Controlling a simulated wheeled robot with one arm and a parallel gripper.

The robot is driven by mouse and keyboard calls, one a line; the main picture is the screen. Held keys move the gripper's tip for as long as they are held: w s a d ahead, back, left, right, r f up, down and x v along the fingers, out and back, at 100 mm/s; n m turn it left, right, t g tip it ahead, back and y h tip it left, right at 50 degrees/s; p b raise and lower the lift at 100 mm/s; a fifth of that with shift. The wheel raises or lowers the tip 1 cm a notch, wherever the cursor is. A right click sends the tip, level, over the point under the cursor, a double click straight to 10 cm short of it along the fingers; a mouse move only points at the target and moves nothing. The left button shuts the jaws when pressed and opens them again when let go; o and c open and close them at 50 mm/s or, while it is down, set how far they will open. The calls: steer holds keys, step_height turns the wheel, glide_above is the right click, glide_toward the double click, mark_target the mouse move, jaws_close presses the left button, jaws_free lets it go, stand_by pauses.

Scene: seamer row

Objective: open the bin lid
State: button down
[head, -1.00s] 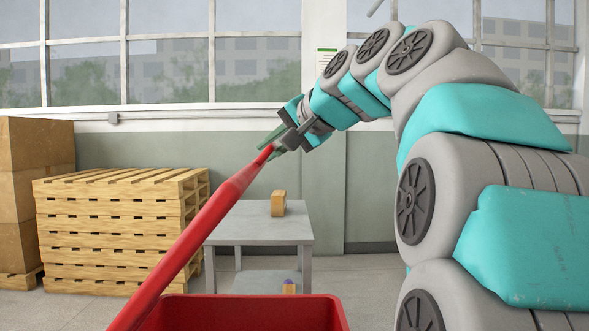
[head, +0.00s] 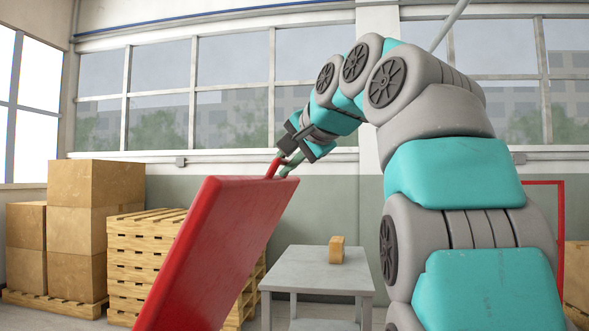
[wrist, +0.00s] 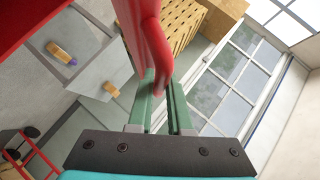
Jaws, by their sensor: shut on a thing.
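The red bin lid (head: 222,250) stands steeply raised in the head view, its broad face showing. A red handle (head: 274,166) is at its upper edge. My gripper (head: 287,165) is shut on this handle at the top of the lid. In the wrist view the green fingers (wrist: 160,100) close around the curved red handle (wrist: 155,45). A red surface (wrist: 35,25) fills the upper left corner there. The bin body is not in the head view now.
A grey table (head: 318,268) with a small cardboard box (head: 337,249) stands behind the lid. Stacked wooden pallets (head: 140,262) and large cardboard boxes (head: 90,230) stand at the left. A red frame (head: 560,220) is at the far right.

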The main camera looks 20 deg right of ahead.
steer(key=shift+w+a, duration=0.15)
steer(key=shift+a, duration=0.1)
stand_by(0.3)
steer(key=c, duration=0.8)
jaws_free()
steer(key=shift+f, duration=0.1)
steer(key=shift+c, duration=0.2)
steer(key=v, duration=0.8)
steer(key=shift+d+r, duration=0.15)
steer(key=shift+r, duration=0.1)
